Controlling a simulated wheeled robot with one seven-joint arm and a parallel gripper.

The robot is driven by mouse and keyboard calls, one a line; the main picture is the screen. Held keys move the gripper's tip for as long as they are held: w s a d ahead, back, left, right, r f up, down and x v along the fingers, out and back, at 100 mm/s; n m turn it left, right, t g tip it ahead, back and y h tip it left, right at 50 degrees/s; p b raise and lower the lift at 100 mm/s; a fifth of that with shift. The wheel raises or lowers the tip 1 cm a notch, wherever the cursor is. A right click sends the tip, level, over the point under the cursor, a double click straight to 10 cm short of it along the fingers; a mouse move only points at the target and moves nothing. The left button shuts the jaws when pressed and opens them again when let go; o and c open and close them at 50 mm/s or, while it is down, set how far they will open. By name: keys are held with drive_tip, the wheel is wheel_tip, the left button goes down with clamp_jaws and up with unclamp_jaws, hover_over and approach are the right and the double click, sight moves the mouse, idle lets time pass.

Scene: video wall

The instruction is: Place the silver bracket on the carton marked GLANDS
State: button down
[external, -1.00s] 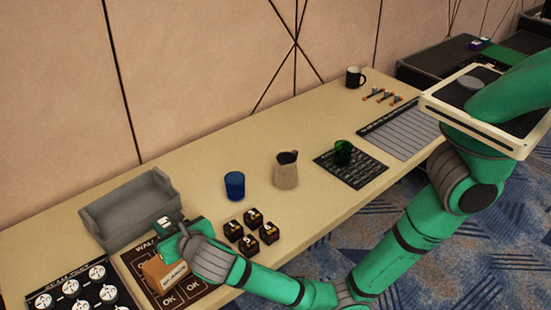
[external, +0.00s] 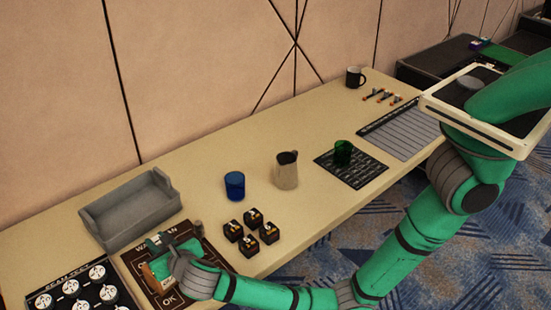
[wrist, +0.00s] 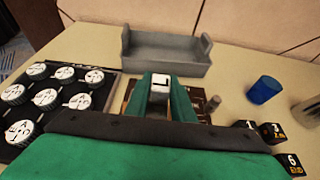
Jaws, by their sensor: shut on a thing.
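My gripper (wrist: 160,90) is shut on a pale silver piece with a dark L-shaped mark, which I take as the silver bracket (wrist: 161,80). It sits between the green fingertips in the wrist view. In the external view my gripper (external: 160,258) is low over the dark mat, and the bracket is hard to make out. The brown carton (external: 152,279) shows only as a sliver beside my gripper; its label is hidden now. Whether the bracket touches the carton cannot be told.
A grey open tray (external: 130,211) stands behind the mat (external: 205,250). A board with round white dials (external: 72,293) lies left. Several black numbered cubes (external: 252,245), a blue cup (external: 235,186) and a jug (external: 286,170) stand right. A short grey post (external: 197,228) stands near the mat's back edge.

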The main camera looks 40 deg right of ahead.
drive_tip(key=c, duration=1.5)
unclamp_jaws()
drive_tip(key=shift+f, duration=0.15)
drive_tip(key=shift+c, duration=0.2)
drive_tip(key=shift+r, duration=0.2)
drive_tip(key=v, duration=1.2)
drive_tip(key=shift+f, duration=0.1)
